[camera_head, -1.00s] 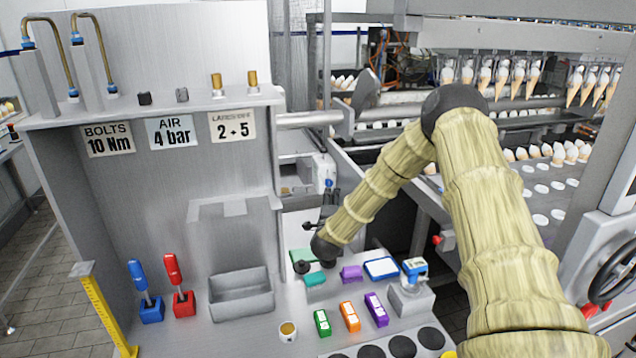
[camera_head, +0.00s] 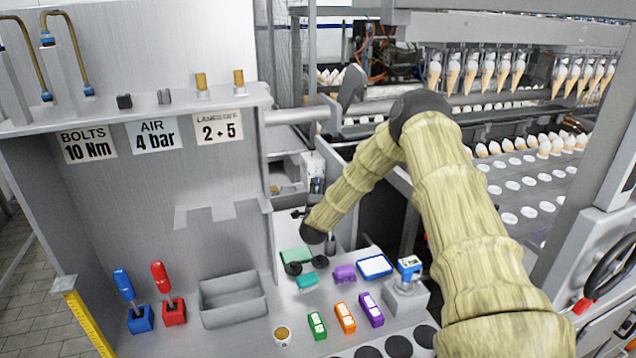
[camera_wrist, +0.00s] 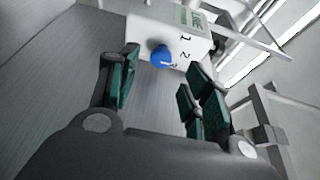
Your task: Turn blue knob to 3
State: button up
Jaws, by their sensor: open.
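The blue knob (camera_wrist: 161,56) sits on the front of a white box (camera_wrist: 150,22) in the wrist view. The digits 1 and 2 show to its right, and a 3 is partly visible close to its lower right edge. A white mark on the knob lies toward its lower right; its exact setting is hard to read. My gripper (camera_wrist: 162,76) is open and empty, its green-padded fingers on either side of the line to the knob. The knob appears beyond the fingertips, with no contact visible.
A grey bin (camera_head: 234,298) stands to the left. Conveyor machinery with cones lies behind and right of my arm.

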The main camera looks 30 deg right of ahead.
aim_at(318, 183)
jog(key=shift+p+x, duration=0.7)
jog(key=shift+x, duration=1.65)
jog(key=shift+w, duration=0.1)
jog(key=c, duration=1)
